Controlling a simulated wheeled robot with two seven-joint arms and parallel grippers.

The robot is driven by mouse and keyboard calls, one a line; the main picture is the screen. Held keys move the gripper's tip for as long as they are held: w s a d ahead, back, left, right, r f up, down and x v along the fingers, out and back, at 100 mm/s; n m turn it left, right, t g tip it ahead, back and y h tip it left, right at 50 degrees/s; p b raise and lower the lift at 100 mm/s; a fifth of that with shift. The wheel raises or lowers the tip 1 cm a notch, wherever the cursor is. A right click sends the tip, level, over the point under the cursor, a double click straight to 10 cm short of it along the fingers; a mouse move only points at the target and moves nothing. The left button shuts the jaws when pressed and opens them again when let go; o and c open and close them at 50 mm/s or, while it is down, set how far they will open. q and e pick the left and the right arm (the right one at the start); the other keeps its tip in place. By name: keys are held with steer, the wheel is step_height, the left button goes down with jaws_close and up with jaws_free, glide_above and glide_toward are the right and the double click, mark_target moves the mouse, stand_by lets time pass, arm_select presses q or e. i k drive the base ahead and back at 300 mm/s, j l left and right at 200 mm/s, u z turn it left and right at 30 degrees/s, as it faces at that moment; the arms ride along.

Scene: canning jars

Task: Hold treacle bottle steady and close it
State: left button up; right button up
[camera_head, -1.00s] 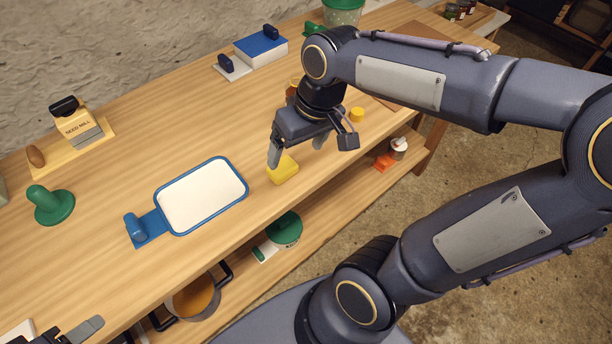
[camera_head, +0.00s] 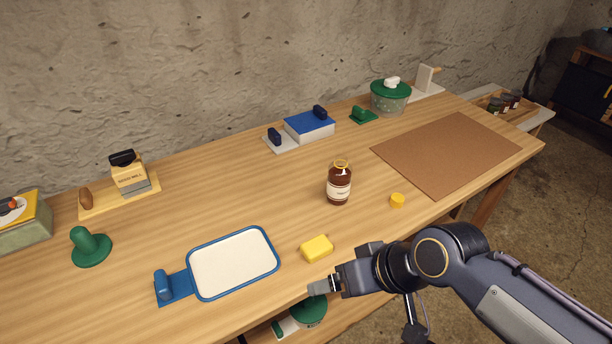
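The treacle bottle (camera_head: 339,184) is a brown jar with a pale label and a yellow rim. It stands upright near the middle of the table. A small yellow cap (camera_head: 397,200) lies on the table to its right, apart from it. My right gripper (camera_head: 318,289) is in front of the table's front edge, below a yellow block (camera_head: 317,248), away from bottle and cap. Its fingers point left, and I cannot tell whether they are apart. My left gripper is not in view.
A blue-rimmed white tray (camera_head: 190,262) lies front left. A brown mat (camera_head: 445,152) covers the right end. A green-lidded pot (camera_head: 390,97), a blue-topped box (camera_head: 309,126) and a yellow mill (camera_head: 129,175) stand along the back. The wood around the bottle is mostly clear.

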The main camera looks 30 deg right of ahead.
mark_target(339, 176)
steer(key=z, duration=1.65)
steer(key=l+u, duration=0.1)
steer(key=u, duration=0.35)
steer(key=i+l+u, duration=0.1)
steer(key=u, duration=0.3)
steer(key=l+u, duration=0.15)
steer(key=u, duration=0.3)
steer(key=i+l+u, duration=0.1)
steer(key=u, duration=0.3)
steer(key=l+u, duration=0.15)
steer(key=u, duration=0.3)
steer(key=k+l+u, duration=0.15)
steer(key=l, duration=0.2)
steer(key=l+u, duration=0.2)
steer(key=l, duration=0.2)
steer(key=k+l+u, duration=0.15)
steer(key=l, duration=0.2)
steer(key=k+l+u, duration=0.2)
steer(key=l, duration=0.15)
steer(key=k+l, duration=0.1)
steer(key=l, duration=0.35)
steer(key=k, duration=0.05)
